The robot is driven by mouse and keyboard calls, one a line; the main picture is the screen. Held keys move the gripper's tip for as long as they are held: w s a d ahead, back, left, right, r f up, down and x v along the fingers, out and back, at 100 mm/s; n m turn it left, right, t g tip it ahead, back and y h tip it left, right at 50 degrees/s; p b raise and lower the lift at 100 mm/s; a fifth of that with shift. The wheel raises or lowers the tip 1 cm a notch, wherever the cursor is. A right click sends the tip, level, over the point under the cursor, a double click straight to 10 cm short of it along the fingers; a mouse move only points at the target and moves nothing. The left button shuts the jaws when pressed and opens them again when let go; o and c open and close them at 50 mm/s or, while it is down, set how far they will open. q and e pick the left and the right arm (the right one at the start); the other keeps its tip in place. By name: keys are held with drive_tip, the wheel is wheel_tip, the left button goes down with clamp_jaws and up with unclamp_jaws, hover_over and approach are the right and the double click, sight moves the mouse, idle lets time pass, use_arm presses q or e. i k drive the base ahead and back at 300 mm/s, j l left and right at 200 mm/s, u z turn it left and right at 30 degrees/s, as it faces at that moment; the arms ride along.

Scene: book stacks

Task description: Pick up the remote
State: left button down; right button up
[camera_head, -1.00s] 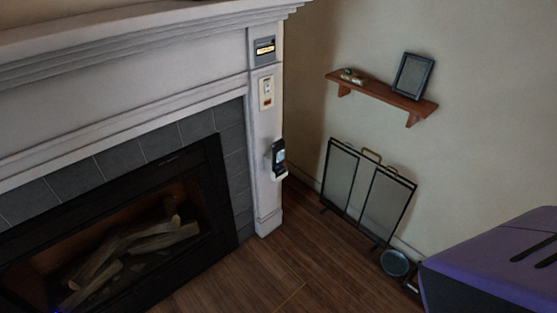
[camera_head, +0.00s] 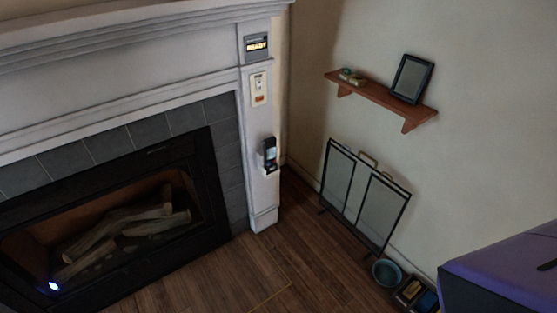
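The fireplace (camera_head: 120,210) fills the left. A folding screen (camera_head: 363,195) leans by the right wall under a shelf (camera_head: 380,95) holding a picture frame (camera_head: 411,78). A bowl (camera_head: 387,272) and a box (camera_head: 416,294) sit on the floor. The wooden floor (camera_head: 255,280) is clear in front.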

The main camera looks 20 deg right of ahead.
sight(269, 151)
drive_tip(key=k+l+u, duration=0.1)
drive_tip(key=l+u, duration=0.15)
drive_tip(key=l, duration=0.85)
drive_tip(key=i+l+u, duration=0.1)
drive_tip(key=l, duration=0.25)
drive_tip(key=i+l+u, duration=0.25)
drive_tip(key=i+l, duration=0.15)
drive_tip(key=l, duration=0.3)
